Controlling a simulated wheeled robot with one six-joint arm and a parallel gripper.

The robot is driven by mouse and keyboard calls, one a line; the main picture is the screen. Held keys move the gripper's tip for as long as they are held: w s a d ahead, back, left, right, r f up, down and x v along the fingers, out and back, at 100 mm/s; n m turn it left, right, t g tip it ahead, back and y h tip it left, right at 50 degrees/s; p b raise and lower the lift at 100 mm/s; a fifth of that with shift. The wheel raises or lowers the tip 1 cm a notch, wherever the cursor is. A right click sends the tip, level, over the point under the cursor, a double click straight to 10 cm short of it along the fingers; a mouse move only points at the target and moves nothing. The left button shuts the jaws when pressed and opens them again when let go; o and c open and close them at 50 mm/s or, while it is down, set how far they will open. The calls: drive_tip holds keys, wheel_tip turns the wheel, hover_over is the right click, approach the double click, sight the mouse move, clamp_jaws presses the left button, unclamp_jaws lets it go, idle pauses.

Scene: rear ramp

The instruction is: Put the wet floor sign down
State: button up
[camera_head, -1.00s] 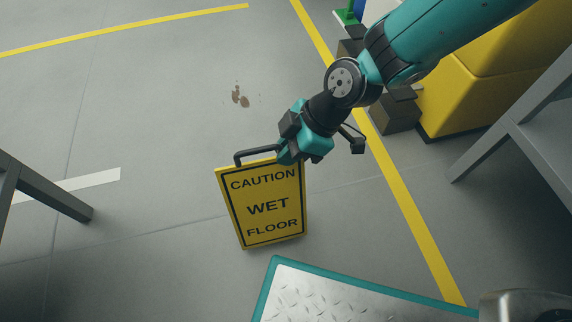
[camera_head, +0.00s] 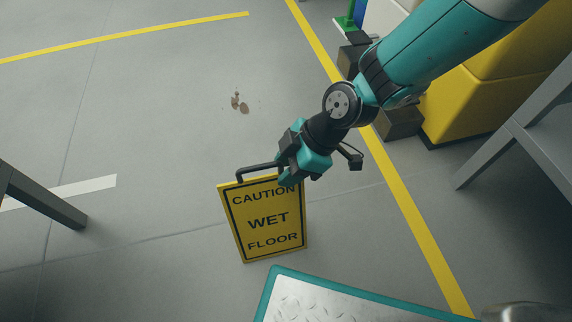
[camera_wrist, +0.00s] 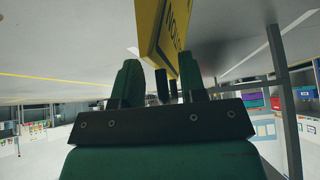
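The yellow wet floor sign (camera_head: 268,220), with black lettering, is upright in the head view, ahead of the metal plate. Its lower edge appears at or very near the floor; exact contact is hard to tell. Its black handle (camera_head: 258,170) is on top. My gripper (camera_head: 290,177) is at the right part of the handle, one finger overlapping the sign's upper right lettering. In the wrist view my gripper's green fingers (camera_wrist: 161,75) stand apart on either side of the dark handle, with visible gaps. The sign (camera_wrist: 165,35) shows nearly edge-on beyond them.
A yellow cabinet (camera_head: 480,95) and grey frame (camera_head: 515,130) stand right, a grey leg (camera_head: 40,198) left. Floor around the sign is clear.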

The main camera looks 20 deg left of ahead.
drive_tip(key=w+d+r+m+p, duration=0.1)
drive_tip(key=d+r+m+p, duration=0.15)
drive_tip(key=d+r, duration=0.4)
drive_tip(key=d+r+m+t+p, duration=0.1)
drive_tip(key=d+r+m+p, duration=0.15)
drive_tip(key=r, duration=0.65)
drive_tip(key=w+d+r+m+p, duration=0.1)
drive_tip(key=d+r+p, duration=0.2)
drive_tip(key=d+r, duration=0.35)
drive_tip(key=s+d+r+m+t+h, duration=0.1)
drive_tip(key=s+d+r+m+t, duration=0.1)
drive_tip(key=s+d+r+m, duration=0.7)
drive_tip(key=shift+s+r+m+h, duration=0.15)
drive_tip(key=shift+s+m+h, duration=0.2)
drive_tip(key=shift+m, duration=0.15)
drive_tip(key=shift+w+a, duration=0.1)
